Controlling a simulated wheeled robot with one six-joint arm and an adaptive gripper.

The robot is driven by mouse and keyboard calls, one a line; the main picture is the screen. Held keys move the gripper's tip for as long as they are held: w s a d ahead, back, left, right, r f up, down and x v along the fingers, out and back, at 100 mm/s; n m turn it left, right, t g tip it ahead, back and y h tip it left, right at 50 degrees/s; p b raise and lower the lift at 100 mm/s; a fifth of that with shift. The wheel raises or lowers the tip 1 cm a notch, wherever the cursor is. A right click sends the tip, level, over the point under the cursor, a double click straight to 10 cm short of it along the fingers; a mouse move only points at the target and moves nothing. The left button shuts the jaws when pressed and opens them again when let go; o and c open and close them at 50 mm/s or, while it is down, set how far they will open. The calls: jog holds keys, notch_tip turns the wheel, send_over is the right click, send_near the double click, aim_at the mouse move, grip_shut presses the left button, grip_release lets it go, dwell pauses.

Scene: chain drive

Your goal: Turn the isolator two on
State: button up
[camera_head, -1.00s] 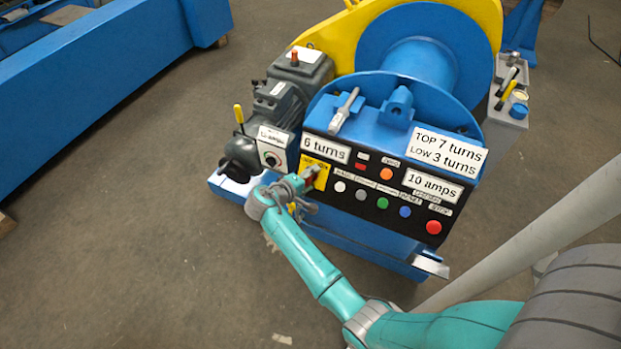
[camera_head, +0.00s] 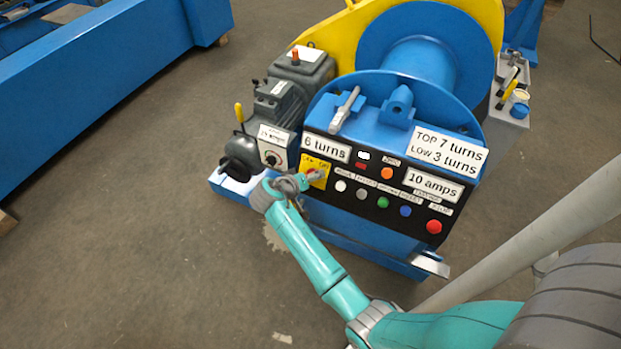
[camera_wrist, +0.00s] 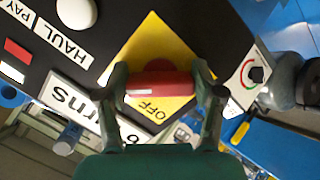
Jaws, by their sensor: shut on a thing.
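The isolator is a red handle (camera_wrist: 160,88) on a yellow plate (camera_wrist: 160,45), at the left end of the black control panel. In the wrist view the handle lies crosswise in the picture, with the word OFF below it. My gripper (camera_wrist: 160,80) is shut on the red handle, one finger at each end of it. In the head view my gripper (camera_head: 309,180) reaches the yellow plate (camera_head: 316,168) from the lower left and covers part of it. Most of the handle is hidden there. I cannot read an isolator number.
Coloured buttons, with a green one (camera_head: 383,202) and a red one (camera_head: 434,227), sit right of the isolator. A white dial box (camera_head: 273,148) and a yellow-knobbed lever (camera_head: 239,114) stand left of the panel. The floor (camera_head: 130,240) at left is clear.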

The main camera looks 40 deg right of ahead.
dwell(0.4)
jog(key=o, duration=1.1)
jog(key=shift+o, duration=0.2)
jog(key=v, duration=1.2)
jog(key=shift+f, duration=0.1)
